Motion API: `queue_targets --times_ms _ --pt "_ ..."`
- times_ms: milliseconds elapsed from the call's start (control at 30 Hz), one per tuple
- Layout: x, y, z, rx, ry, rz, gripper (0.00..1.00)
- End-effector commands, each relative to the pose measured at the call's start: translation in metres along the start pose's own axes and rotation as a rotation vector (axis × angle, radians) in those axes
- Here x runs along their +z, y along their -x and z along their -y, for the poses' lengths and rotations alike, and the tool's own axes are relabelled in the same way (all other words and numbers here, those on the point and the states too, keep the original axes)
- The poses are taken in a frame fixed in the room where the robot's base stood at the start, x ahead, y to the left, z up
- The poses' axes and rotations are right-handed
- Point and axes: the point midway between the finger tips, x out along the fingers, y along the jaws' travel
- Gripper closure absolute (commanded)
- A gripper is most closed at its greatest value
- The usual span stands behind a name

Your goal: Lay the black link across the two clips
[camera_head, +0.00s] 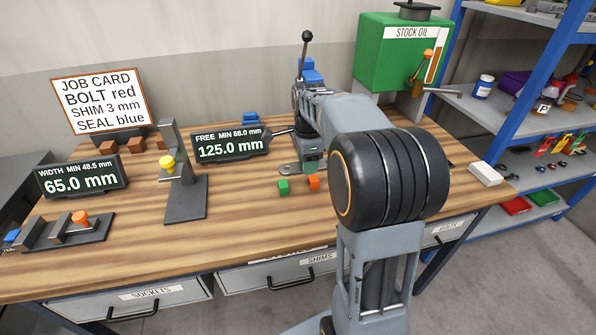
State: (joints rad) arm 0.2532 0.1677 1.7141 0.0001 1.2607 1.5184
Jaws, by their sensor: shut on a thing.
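My gripper (312,166) points down near the middle of the bench, at the far end of my grey arm. It is small in this view and its jaws are partly hidden. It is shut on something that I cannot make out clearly. A flat grey piece with a rounded end (289,169) shows just left of the jaws. I cannot pick out the black link for certain. I cannot tell whether these are the two clips.
A 125.0 mm display (230,146) and a grey stand with a yellow knob (185,190) are left of the gripper. A 65.0 mm display (82,178) and an orange-knobbed fixture (72,230) are farther left. A green STOCK OIL tank (388,55) stands behind. The front middle bench is clear.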

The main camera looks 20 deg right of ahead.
Motion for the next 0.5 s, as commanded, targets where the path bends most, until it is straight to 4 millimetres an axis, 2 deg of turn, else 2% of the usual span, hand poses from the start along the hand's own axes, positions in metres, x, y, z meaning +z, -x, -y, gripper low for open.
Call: queue_targets --times_ms 33,200,333,500 --pt "0.003 -0.004 0.013 0.001 0.002 0.000 0.93" --pt "0.006 -0.034 0.034 0.000 0.002 0.000 0.93" --pt "0.008 -0.047 0.045 -0.002 0.001 0.000 0.93" --pt "0.009 -0.055 0.051 -0.002 0.000 0.000 0.93"
